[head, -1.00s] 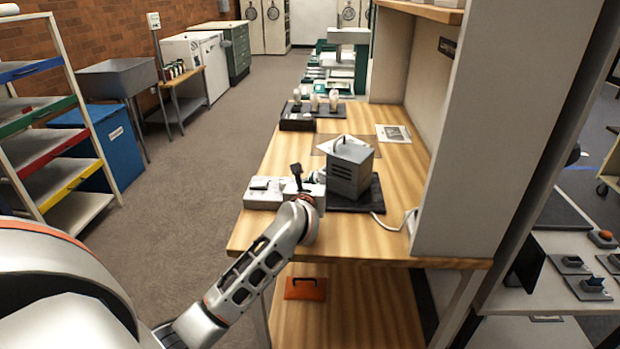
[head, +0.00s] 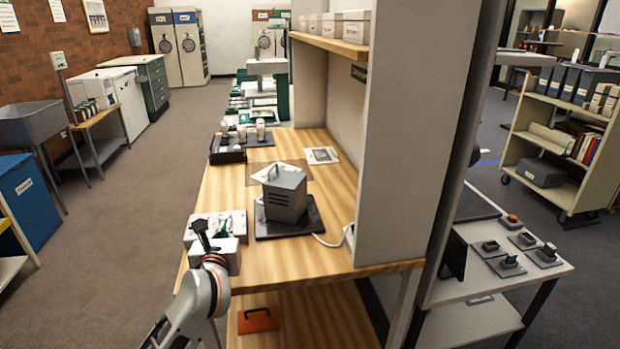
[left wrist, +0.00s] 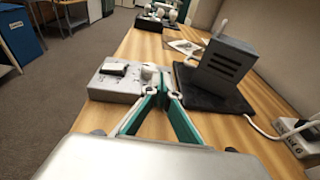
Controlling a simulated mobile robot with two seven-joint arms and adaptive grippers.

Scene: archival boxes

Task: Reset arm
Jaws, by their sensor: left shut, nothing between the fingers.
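My left arm comes in from the lower left in the head view, and my left gripper (head: 222,228) is at the left front of the wooden workbench (head: 290,262). In the left wrist view its green-lined fingers (left wrist: 163,88) meet at the tips and hold nothing. My right gripper is not in view.
A grey vented box (head: 285,196) with a handle stands on a dark mat (head: 312,222) right of the gripper. A white power strip (left wrist: 300,136) and cable lie further right. A tall grey panel (head: 400,150) bounds the bench's right side. The floor (head: 110,235) to the left is open.

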